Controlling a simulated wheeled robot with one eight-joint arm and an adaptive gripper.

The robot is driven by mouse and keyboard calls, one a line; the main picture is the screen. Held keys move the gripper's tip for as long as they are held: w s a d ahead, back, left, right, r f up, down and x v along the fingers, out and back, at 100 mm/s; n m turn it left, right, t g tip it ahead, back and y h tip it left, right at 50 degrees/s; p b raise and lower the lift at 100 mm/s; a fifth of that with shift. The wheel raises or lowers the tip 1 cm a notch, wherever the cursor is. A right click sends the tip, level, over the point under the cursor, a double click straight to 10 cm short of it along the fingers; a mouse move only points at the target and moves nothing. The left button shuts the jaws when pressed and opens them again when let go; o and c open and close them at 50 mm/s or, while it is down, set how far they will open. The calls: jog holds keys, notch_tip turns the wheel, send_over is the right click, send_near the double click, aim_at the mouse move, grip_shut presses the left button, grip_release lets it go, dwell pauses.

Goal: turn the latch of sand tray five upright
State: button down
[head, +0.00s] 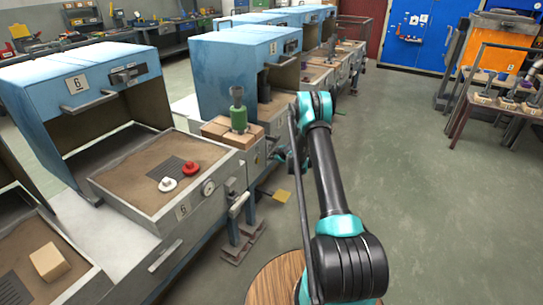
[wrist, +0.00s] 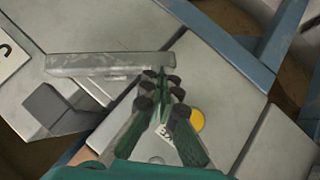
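Beyond sand tray six stands a tray unit that is probably sand tray five (head: 258,158), partly hidden behind my arm in the head view. In the wrist view, a grey latch bar (wrist: 105,64) lies across a grey metal front, beside a white plate (wrist: 8,58) with a partly cut-off digit. My gripper (wrist: 162,80) has green fingers with black pads. Its fingertips are close together at the right end of the bar. Whether they touch or hold the bar is unclear.
A green cylinder (head: 239,118) stands on blocks near my arm.

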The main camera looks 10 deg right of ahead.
jog(key=shift+w+d+f, duration=0.2)
jog(key=shift+w+f, duration=0.05)
jog(key=shift+f, duration=0.35)
jog(key=shift+w+d+f, duration=0.15)
jog(key=shift+w+f, duration=0.15)
jog(key=shift+f, duration=0.35)
jog(key=shift+w+d+f, duration=0.2)
jog(key=shift+w+f, duration=0.05)
jog(key=shift+f, duration=0.45)
